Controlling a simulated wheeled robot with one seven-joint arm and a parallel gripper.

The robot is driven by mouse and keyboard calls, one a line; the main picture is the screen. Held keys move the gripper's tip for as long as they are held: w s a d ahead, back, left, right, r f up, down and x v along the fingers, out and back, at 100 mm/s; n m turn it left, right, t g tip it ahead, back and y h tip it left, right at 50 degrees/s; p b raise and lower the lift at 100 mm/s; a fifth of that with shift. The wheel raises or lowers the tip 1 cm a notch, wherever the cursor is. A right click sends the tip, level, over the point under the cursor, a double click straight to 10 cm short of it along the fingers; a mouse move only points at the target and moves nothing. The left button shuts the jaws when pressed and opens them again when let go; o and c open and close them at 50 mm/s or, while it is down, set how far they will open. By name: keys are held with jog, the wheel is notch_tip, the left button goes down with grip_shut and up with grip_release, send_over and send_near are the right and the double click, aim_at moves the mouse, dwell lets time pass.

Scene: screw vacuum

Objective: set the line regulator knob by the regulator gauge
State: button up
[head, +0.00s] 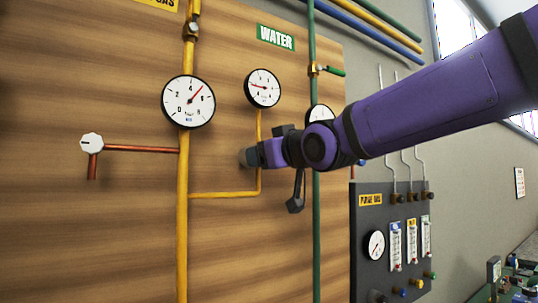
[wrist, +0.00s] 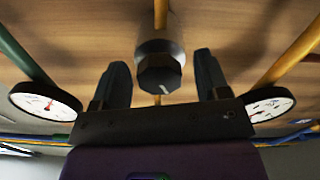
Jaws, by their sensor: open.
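The regulator knob (wrist: 160,75) is dark and faceted with a white mark on its face, on a grey cylindrical body (wrist: 158,48). In the head view the grey regulator (head: 247,157) shows just left of my gripper (head: 264,153). In the wrist view my gripper (wrist: 161,68) is open, one finger on each side of the knob, with gaps visible on both sides. The small white gauge (head: 262,88), on the thin yellow pipe above the regulator, appears to be the regulator gauge. Its red needle points left. Its numbers are too small to read.
A larger gauge (head: 188,101) sits on the thick yellow pipe (head: 183,235). A green pipe (head: 316,245) runs right of the regulator, with another gauge (head: 320,113) partly behind my arm. A white round knob (head: 91,143) is at left. A dark purge panel (head: 370,212) stands at right.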

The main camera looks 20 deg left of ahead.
jog(key=c, duration=0.9)
jog(key=shift+c, duration=0.2)
jog(key=shift+m, duration=0.4)
jog(key=m, duration=0.5)
jog(key=shift+w+m, duration=0.1)
jog(key=shift+m, duration=0.2)
jog(key=m, duration=0.6)
jog(key=shift+m, duration=0.4)
